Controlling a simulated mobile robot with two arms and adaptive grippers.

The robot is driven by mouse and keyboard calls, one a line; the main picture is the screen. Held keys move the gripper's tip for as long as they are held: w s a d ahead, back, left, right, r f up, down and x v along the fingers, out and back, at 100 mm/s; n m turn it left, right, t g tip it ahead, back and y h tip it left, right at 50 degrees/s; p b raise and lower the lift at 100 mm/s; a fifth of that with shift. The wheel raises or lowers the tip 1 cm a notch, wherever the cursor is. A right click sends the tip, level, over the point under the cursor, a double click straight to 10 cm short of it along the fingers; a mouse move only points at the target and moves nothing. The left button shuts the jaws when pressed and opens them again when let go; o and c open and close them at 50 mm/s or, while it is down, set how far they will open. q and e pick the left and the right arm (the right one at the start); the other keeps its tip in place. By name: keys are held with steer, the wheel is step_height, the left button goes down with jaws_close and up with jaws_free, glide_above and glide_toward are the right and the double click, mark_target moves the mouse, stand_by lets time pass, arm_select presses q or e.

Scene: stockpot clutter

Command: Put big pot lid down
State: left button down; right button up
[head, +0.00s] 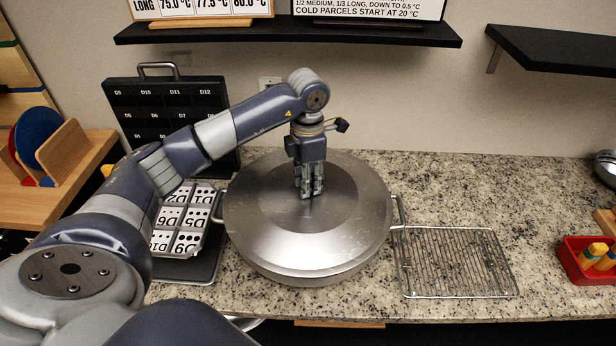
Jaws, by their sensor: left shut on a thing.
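The big pot lid (262,228) is a round, brushed metal disc in the middle of the counter. It sits over the big metal pot (310,278), which has a loop handle on each side; I cannot tell whether the lid's edge rests fully on the rim. My left gripper (310,194) points straight down at the lid's centre and is shut. The lid's knob is hidden by the fingers. My right gripper is not in view.
A wire cooling rack (455,262) lies flat right of the pot. A red bin (590,262) stands at the far right. A tray with numbered cards (180,222) is left of the pot, with a black case (165,105) behind it. Granite counter (480,190) is clear behind the rack.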

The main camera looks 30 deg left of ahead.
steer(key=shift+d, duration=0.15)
arm_select(q)
steer(key=c, duration=1.6)
jaws_free()
steer(key=o, duration=0.4)
steer(key=shift+c, duration=0.2)
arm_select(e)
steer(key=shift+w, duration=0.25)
arm_select(q)
step_height(320, 180, up, 6)
steer(key=shift+r+b, duration=0.1)
steer(key=shift+b, duration=1.1)
step_height(320, 180, up, 4)
steer(key=shift+r, duration=0.95)
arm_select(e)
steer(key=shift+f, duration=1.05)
